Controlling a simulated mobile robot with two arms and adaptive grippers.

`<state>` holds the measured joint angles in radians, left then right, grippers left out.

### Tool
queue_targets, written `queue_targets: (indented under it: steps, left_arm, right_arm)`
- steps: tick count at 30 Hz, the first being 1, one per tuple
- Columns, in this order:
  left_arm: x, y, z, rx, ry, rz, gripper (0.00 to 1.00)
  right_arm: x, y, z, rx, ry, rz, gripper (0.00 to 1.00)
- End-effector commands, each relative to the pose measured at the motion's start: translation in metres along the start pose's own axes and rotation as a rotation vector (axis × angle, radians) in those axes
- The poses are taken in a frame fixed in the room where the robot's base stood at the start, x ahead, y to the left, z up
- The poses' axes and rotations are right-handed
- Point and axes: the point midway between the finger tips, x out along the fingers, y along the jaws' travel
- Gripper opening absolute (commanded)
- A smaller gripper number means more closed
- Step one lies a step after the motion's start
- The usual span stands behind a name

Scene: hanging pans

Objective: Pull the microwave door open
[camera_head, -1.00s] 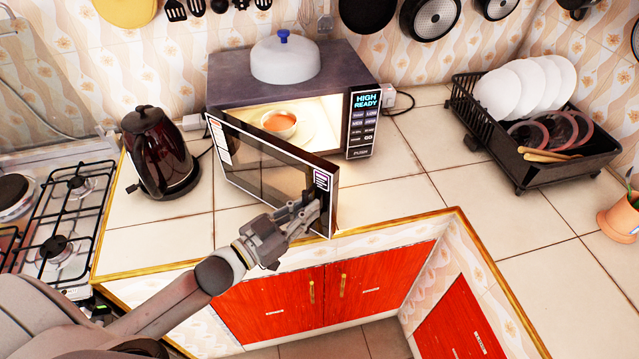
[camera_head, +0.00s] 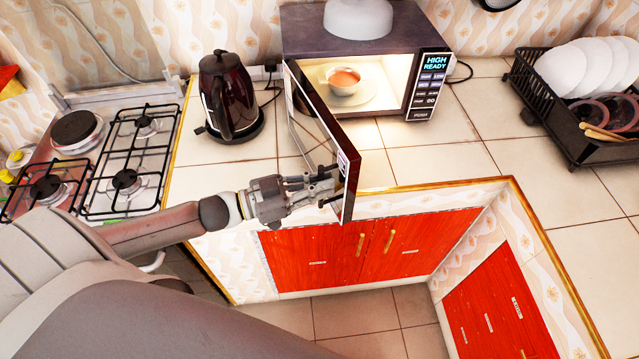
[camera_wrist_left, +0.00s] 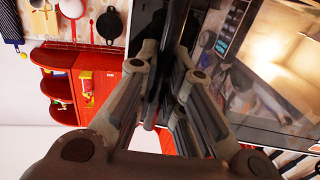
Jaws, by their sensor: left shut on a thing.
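The microwave (camera_head: 385,70) stands on the tiled counter with its inside lit. A bowl of orange-red soup (camera_head: 344,80) sits inside on the turntable. The microwave door (camera_head: 322,140) is hinged at the left and stands wide open, swung out over the counter's front edge. My left gripper (camera_head: 328,186) is shut on the free edge of the door near its lower outer corner. In the left wrist view the fingers (camera_wrist_left: 163,105) close around the dark door edge, and the lit inside shows at upper right. My right gripper is in no view.
A dark kettle (camera_head: 229,98) stands left of the door on the counter. A gas hob (camera_head: 110,160) is further left. A black dish rack (camera_head: 570,120) with white plates stands at right. Bare counter lies between microwave and rack.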

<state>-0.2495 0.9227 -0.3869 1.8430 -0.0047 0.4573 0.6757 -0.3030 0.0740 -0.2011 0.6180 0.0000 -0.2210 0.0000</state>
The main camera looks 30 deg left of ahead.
Motion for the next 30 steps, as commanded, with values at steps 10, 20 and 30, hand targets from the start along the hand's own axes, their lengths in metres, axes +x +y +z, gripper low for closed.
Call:
queue_targets:
  steps: [10,20,30]
  left_arm:
    - [0.000,0.000,0.000,-0.003,-0.001,-0.001,0.11]
    - [0.000,0.000,0.000,-0.001,-0.001,-0.001,0.33]
    - [-0.011,0.000,0.002,-0.002,-0.005,-0.002,0.33]
  right_arm:
    - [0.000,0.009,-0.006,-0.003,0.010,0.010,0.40]
    - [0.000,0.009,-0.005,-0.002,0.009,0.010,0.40]
    - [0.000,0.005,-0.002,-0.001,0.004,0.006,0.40]
